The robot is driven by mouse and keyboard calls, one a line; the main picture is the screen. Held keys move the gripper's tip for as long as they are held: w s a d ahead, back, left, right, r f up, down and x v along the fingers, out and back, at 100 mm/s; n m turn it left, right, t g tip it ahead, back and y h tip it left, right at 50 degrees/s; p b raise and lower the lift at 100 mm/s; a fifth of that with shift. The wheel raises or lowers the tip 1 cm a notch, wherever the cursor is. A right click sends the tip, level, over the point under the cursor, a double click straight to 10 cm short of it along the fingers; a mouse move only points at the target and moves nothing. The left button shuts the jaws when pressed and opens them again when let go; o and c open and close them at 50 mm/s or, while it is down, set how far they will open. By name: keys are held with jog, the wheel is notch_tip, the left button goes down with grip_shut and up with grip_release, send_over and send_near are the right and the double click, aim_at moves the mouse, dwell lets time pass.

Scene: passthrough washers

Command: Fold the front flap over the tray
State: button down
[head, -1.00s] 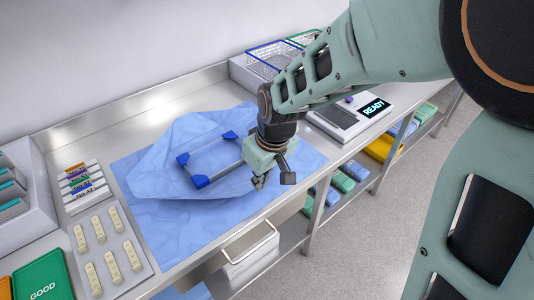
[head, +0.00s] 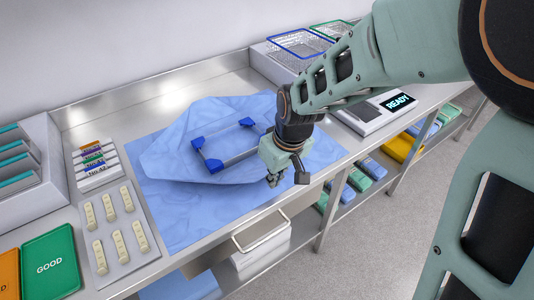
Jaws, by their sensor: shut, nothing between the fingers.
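The tray (head: 231,160), a thin metal frame with blue corner pieces, lies on a blue wrap sheet (head: 170,160) on the steel counter. The sheet is rumpled around the tray, and its front part (head: 195,215) lies spread toward the counter's front edge. No part of the sheet covers the top of the tray. My gripper (head: 273,182) is shut and empty. It points down over the front right part of the sheet, to the right of and in front of the tray. My wrist hides part of the sheet's right side.
At left are a plate of cream pieces (head: 117,230), labelled strips (head: 92,165), a green GOOD card (head: 49,262) and a grey rack (head: 25,160). A device reading READY (head: 399,102) and wire baskets (head: 300,45) stand at the back right. A drawer handle (head: 262,236) juts out below the front edge.

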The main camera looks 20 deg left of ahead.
jog(key=shift+w+a+r, duration=0.25)
jog(key=shift+w+a, duration=0.25)
jog(key=shift+a, duration=0.1)
jog(key=w+a, duration=0.2)
jog(key=shift+w+a+r+p, duration=0.15)
jog(key=shift+a+r+p, duration=0.15)
jog(key=shift+a+p, duration=0.05)
jog(key=shift+w+a+r, duration=0.3)
jog(key=shift+a+r, duration=0.05)
jog(key=shift+a, duration=0.05)
jog(key=shift+w+a+r+p, duration=0.55)
jog(key=shift+w+a+p, duration=0.3)
jog(key=shift+w+a, duration=0.85)
jog(key=p+v, duration=0.3)
jog(key=v, duration=0.3)
jog(key=shift+s+d, duration=0.2)
jog(key=shift+s, duration=0.2)
jog(key=shift+r, duration=0.1)
